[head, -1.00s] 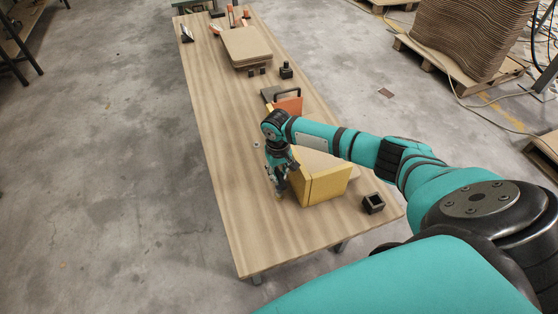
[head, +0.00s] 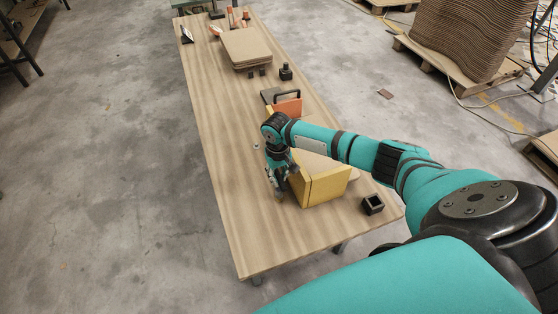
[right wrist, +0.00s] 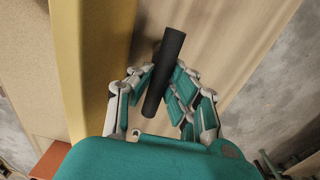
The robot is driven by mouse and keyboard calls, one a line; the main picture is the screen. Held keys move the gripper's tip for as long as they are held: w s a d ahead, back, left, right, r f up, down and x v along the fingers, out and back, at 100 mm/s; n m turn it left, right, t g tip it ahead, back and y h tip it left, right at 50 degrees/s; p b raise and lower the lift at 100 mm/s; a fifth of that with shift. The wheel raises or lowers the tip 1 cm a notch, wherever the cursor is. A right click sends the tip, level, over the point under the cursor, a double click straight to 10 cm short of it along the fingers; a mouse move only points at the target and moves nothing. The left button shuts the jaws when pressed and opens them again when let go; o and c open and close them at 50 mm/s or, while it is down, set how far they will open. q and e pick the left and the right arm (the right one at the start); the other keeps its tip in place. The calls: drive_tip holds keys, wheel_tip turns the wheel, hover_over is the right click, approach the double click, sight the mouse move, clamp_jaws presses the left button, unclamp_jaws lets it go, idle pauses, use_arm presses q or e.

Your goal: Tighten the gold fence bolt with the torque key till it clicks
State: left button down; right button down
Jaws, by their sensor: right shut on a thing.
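The yellow fence (head: 325,187) stands on the near part of the long wooden table. Its yellow edge (right wrist: 92,60) runs down the left of the right wrist view. My right gripper (head: 280,190) is low over the table, just left of the fence. In the right wrist view its fingers (right wrist: 160,80) are closed around a black rod-shaped handle (right wrist: 168,58), which looks like the torque key; the key's far end is not clear. The gold bolt cannot be made out in either view. My left gripper is not in view.
The table (head: 225,180) is clear to the left of my gripper. A black open box (head: 372,204) sits right of the fence. An orange block (head: 288,107) stands behind it. A stack of boards (head: 247,47) and small black pieces (head: 286,71) lie farther back.

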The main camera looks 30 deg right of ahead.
drive_tip(key=shift+f+b, duration=0.4)
drive_tip(key=shift+f, duration=0.45)
drive_tip(key=c, duration=1.8)
unclamp_jaws()
drive_tip(key=shift+c, duration=0.2)
clamp_jaws()
